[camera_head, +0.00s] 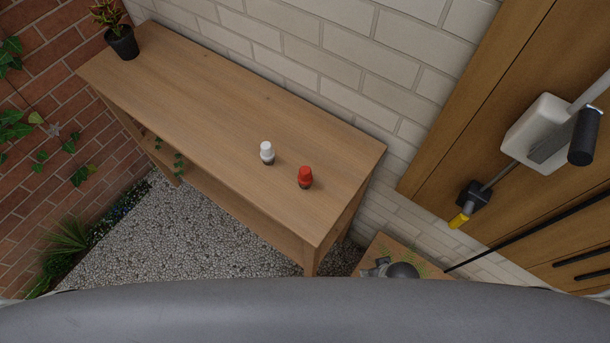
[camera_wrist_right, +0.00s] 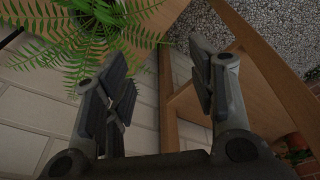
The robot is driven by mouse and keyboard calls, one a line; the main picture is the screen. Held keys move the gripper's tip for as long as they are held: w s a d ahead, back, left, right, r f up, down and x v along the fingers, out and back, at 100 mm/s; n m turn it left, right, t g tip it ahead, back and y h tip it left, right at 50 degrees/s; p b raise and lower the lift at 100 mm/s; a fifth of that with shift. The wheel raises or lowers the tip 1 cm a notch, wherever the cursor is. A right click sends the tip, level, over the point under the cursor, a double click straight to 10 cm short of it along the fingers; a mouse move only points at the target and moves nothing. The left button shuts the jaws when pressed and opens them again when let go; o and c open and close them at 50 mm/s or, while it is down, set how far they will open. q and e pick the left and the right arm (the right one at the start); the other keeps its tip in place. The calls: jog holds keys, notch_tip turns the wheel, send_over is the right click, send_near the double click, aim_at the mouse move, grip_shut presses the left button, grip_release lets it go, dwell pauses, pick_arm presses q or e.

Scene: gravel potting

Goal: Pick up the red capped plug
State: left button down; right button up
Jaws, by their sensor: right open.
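The red capped plug (camera_head: 305,177) stands upright on the wooden table (camera_head: 190,85), near its right end, with a dark base under the red cap. A similar white capped plug (camera_head: 267,152) stands a little to its left and farther back. My right gripper (camera_wrist_right: 163,72) is open with nothing between its fingers in the right wrist view. No plug shows in that view. In the head view, a grey and dark part, seemingly of my right arm, shows low beside the table's right end, apart from the plugs. My left gripper is not in view.
A fern (camera_wrist_right: 85,30) is close to my right gripper's left finger. A potted plant (camera_head: 122,42) stands at the table's far left end. A brick wall (camera_head: 300,45) runs behind the table. The tabletop around the plugs is clear. Gravel (camera_head: 150,240) lies in front.

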jog(key=w+a+r+t, duration=0.1)
jog(key=w+r, duration=0.2)
jog(key=r, duration=0.6)
jog(key=w+a+r+t, duration=0.1)
jog(key=w+r, duration=0.2)
jog(key=r, duration=0.7)
jog(key=n+t+y, duration=0.5)
jog(key=n+y, duration=0.2)
jog(key=y, duration=0.2)
send_near(309, 173)
jog(key=shift+w+d+f+p, duration=0.1)
jog(key=shift+f+p, duration=0.2)
jog(key=shift+f, duration=0.3)
jog(key=x, duration=0.2)
jog(key=p+x, duration=0.1)
jog(key=x, duration=0.2)
jog(key=shift+w+a+r, duration=0.1)
jog(key=shift+w+a, duration=0.15)
jog(key=shift+a, duration=0.05)
jog(key=x, duration=0.1)
jog(key=p+x, duration=0.1)
jog(key=x, duration=0.2)
jog(key=shift+w+a+r+p, duration=0.15)
jog(key=shift+a+p, duration=0.2)
jog(key=shift+w+a+f, duration=0.2)
jog(key=shift+s, duration=0.1)
jog(key=c, duration=1.1)
